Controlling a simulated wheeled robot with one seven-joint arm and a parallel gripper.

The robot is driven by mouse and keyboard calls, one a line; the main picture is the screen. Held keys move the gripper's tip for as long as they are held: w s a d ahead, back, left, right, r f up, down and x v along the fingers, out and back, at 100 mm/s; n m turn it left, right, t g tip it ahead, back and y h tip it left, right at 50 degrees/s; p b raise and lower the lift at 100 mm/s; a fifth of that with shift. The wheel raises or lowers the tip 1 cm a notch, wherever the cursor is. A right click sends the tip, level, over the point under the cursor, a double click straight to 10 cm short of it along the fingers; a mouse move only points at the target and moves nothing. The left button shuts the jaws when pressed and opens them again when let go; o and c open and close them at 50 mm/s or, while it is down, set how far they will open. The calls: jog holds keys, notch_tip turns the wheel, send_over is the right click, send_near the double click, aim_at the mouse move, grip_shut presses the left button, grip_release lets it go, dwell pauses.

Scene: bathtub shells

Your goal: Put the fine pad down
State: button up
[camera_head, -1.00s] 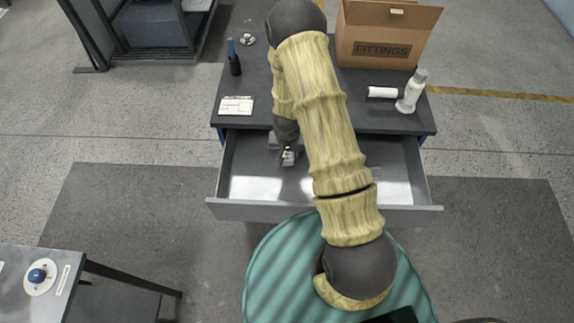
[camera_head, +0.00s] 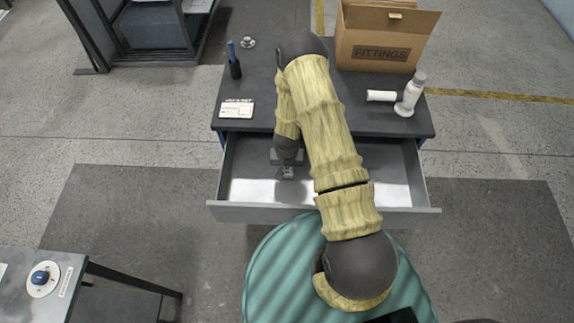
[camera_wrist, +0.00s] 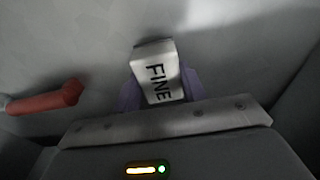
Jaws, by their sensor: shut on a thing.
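The fine pad (camera_wrist: 157,75) is a pale block with the word FINE on it, seen in the wrist view between the fingers of my gripper (camera_wrist: 158,92). My gripper is shut on it. In the head view my gripper (camera_head: 288,172) points down inside the open drawer (camera_head: 258,190), in its left half. The pad is too small and covered there to make out clearly. I cannot tell whether the pad touches the drawer floor. In the wrist view a grey surface lies close behind it.
A red rod-like thing (camera_wrist: 45,100) lies left of the pad in the wrist view. On the bench (camera_head: 250,115) stand a FITTINGS box (camera_head: 380,52), a white bottle (camera_head: 410,95), a white roll (camera_head: 381,96), a card (camera_head: 236,109) and a dark holder (camera_head: 235,67). The drawer's front left floor is clear.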

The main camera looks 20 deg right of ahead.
jog(key=shift+f, duration=0.15)
jog(key=o, duration=0.9)
jog(key=shift+o, duration=0.2)
notch_tip(320, 180, up, 17)
jog(key=s+b, duration=0.2)
jog(key=shift+s+a, duration=0.15)
jog(key=shift+a, duration=0.3)
notch_tip(320, 180, up, 12)
jog(key=n, duration=0.2)
send_over(286, 173)
jog(key=s, duration=0.5)
jog(key=s+d+r+n+t, duration=0.1)
jog(key=s+r, duration=0.5)
jog(key=s, duration=0.1)
jog(key=shift+r+n, duration=0.3)
